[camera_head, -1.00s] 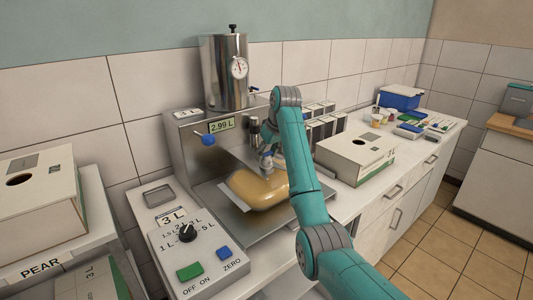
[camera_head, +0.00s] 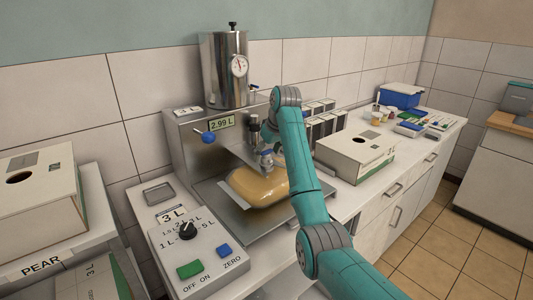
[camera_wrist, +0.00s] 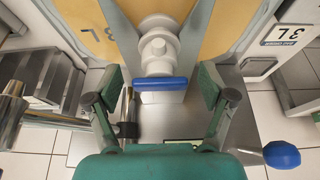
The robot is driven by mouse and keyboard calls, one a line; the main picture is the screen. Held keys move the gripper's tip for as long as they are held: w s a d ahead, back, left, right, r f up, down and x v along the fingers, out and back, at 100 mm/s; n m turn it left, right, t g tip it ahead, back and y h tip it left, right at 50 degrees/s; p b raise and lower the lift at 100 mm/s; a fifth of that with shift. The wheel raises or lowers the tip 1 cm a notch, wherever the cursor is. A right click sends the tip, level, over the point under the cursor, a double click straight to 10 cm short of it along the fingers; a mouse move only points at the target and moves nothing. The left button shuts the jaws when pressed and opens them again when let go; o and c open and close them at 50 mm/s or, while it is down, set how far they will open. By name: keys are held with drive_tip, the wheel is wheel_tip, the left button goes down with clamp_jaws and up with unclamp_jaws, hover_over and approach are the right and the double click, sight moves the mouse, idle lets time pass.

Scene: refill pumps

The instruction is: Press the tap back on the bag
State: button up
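The bag (camera_head: 258,187) is plump and amber, lying on the steel tray (camera_head: 222,197) of the filling machine. A white tap (camera_wrist: 157,50) with a blue lever (camera_wrist: 160,83) is at the bag's edge, between my fingers. I cannot tell how deep it sits in the bag's neck. My gripper (camera_wrist: 161,87) is open, its green pads on both sides of the tap with gaps. In the head view, my arm partly hides the gripper (camera_head: 267,160).
The filling machine's display (camera_head: 222,123) reads 2.99 L, with a blue knob (camera_head: 208,138) beside it. A control box (camera_head: 190,250) stands at the front left. A carton (camera_head: 355,155) stands right of my arm. Another carton (camera_head: 40,195) is at the far left.

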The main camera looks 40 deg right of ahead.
sight(267, 151)
drive_tip(key=shift+r, duration=0.15)
wheel_tip(267, 151, up, 10)
drive_tip(key=shift+f, duration=0.1)
idle(0.4)
